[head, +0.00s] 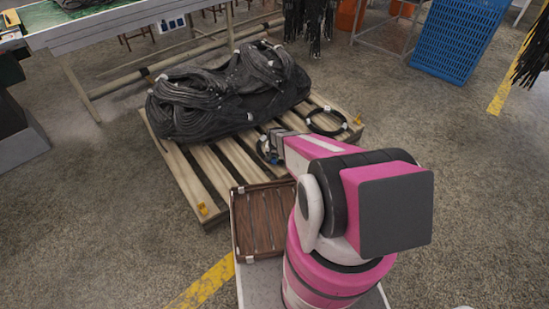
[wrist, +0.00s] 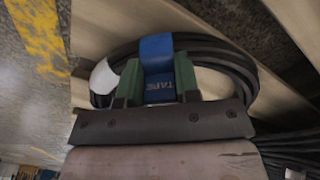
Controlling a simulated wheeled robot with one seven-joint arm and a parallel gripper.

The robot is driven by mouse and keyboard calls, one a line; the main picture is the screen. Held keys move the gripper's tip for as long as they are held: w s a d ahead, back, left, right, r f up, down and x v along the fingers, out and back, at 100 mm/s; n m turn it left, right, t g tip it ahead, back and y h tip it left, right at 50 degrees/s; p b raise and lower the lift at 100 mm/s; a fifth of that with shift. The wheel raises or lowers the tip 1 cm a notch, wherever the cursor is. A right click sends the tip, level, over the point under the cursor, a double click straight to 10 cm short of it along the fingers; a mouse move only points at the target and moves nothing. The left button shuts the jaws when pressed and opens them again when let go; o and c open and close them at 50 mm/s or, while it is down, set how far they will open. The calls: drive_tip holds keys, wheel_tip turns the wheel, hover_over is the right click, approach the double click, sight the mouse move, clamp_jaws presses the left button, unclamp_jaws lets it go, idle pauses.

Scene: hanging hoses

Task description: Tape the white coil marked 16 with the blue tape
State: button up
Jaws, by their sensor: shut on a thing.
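My gripper (wrist: 157,66) is shut on the blue tape (wrist: 158,52), which has "TAPE" printed on it and sits between the green fingers. The tape is at a black hose coil (wrist: 215,55) lying on the pallet slats; I cannot tell whether it is wrapped around the hose or only touching it. A white band (wrist: 103,77) shows on the coil's left side, with no number readable. The coil itself looks black, not white. In the head view my gripper (head: 268,147) is low at the pallet, with its fingers and the tape mostly hidden.
A second black coil (head: 326,122) with white tags lies on the wooden pallet (head: 205,175), right of my gripper. A big dark hose bundle (head: 225,95) lies behind. A brown slatted tray (head: 262,222) is in front. Open floor (head: 90,215) lies left.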

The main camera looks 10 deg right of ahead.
drive_tip(key=shift+w+f, duration=0.15)
drive_tip(key=shift+f, duration=0.7)
drive_tip(key=shift+w+f, duration=0.15)
drive_tip(key=shift+f, duration=0.65)
idle(0.4)
drive_tip(key=o, duration=0.8)
drive_tip(key=shift+o, duration=0.9)
drive_tip(key=r, duration=0.9)
drive_tip(key=s+r, duration=0.1)
drive_tip(key=r, duration=0.4)
